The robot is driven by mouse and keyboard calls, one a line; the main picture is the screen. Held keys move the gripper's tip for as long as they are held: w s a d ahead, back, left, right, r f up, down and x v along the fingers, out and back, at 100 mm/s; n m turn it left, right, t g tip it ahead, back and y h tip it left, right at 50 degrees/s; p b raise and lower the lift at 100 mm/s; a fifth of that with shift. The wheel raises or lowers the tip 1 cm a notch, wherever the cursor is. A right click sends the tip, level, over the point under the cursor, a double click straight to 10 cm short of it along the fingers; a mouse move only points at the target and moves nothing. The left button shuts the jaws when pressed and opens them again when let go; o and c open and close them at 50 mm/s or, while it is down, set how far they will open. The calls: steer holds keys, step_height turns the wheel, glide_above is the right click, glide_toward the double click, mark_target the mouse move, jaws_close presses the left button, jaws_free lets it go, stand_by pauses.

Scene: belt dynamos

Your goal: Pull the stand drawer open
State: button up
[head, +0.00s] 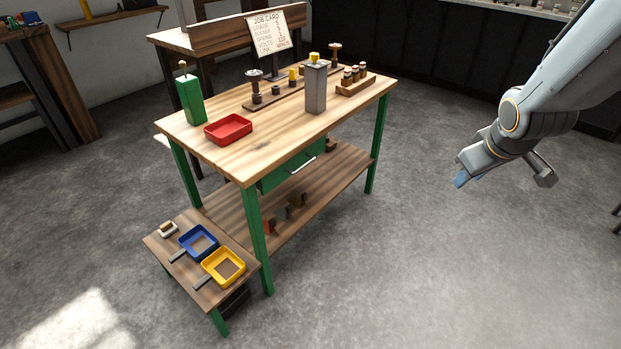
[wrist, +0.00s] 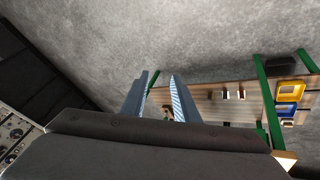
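The drawer (head: 285,175) has a green front and a pale bar handle (head: 303,165). It sits under the wooden top of the green-legged workbench (head: 262,157) and looks shut. My gripper (head: 463,179) hangs in the air to the right of the bench, well apart from the drawer, with a blue fingertip showing. In the wrist view my gripper's two fingers (wrist: 160,78) stand apart with nothing seen between them. The bench's lower shelf (wrist: 205,96) shows beyond them; I cannot make out the drawer there.
A low side table (head: 187,261) with blue (head: 186,252) and yellow (head: 207,279) trays stands at the bench's front left. The floor between bench and gripper is clear.

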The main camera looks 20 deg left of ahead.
steer(key=w+a+f+n+t+y+b, duration=0.2)
steer(key=w+a+f+n+y+b, duration=0.25)
steer(key=w+a+n+b, duration=0.4)
steer(key=w+a+f+n+t+y+b, duration=0.2)
steer(key=w+a+f+n+y+b, duration=0.25)
steer(key=w+a, duration=0.65)
steer(key=s+a+f+n+g+y+b, duration=0.3)
steer(key=a+f+n+g+y+b, duration=0.2)
steer(key=a+n+b, duration=0.25)
steer(key=s+a+f+n+g+y+b, duration=0.3)
steer(key=a+f+n+g+y+b, duration=0.3)
steer(key=n, duration=0.3)
steer(key=a+r+t+b, duration=0.1)
steer(key=a, duration=0.7)
steer(key=shift+r+b, duration=0.4)
steer(key=shift+w, duration=0.1)
jaws_close()
